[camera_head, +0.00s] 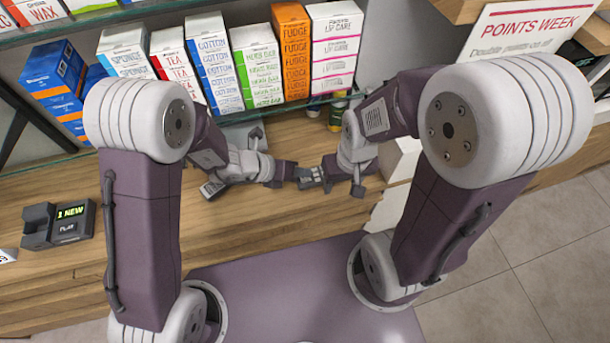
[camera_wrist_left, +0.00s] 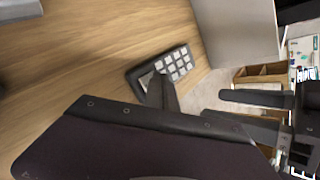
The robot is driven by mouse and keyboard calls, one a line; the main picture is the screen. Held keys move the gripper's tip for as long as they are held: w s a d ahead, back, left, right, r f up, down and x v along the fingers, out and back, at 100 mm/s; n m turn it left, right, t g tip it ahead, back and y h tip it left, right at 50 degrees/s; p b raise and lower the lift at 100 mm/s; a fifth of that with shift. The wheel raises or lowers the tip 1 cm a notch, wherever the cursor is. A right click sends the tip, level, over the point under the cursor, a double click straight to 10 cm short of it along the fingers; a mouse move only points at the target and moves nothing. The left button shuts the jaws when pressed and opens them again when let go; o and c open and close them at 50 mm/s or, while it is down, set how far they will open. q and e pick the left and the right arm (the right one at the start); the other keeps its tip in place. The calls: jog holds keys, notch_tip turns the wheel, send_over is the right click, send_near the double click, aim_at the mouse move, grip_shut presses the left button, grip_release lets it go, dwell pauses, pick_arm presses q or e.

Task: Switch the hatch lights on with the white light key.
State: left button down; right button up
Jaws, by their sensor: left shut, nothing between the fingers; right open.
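A small dark keypad (camera_wrist_left: 180,62) with several pale keys lies on the wooden counter in the left wrist view. It also shows, partly covered, between my two grippers in the head view (camera_head: 312,178). I cannot tell which key is the white light key. My left gripper (camera_head: 288,172) is shut and empty at the keypad's left side. In the left wrist view its fingertip (camera_wrist_left: 158,82) overlaps the keypad's near edge; whether it touches is unclear. My right gripper (camera_head: 338,172) is open, just right of the keypad. The hatch lights are not identifiable.
A card reader (camera_head: 68,226) stands on the counter (camera_head: 140,200) at the left. A glass shelf with several boxes (camera_head: 258,65) runs above the counter's back. A white block (camera_head: 403,160) is right of my right gripper.

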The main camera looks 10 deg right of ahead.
aim_at(301, 179)
pick_arm(q)
jog(key=shift+f, duration=0.15)
jog(key=shift+r+p, duration=0.4)
jog(key=shift+r, duration=0.25)
jog(key=shift+r, duration=0.1)
notch_tip(301, 179, up, 6)
jog(key=p, duration=0.5)
dwell(0.3)
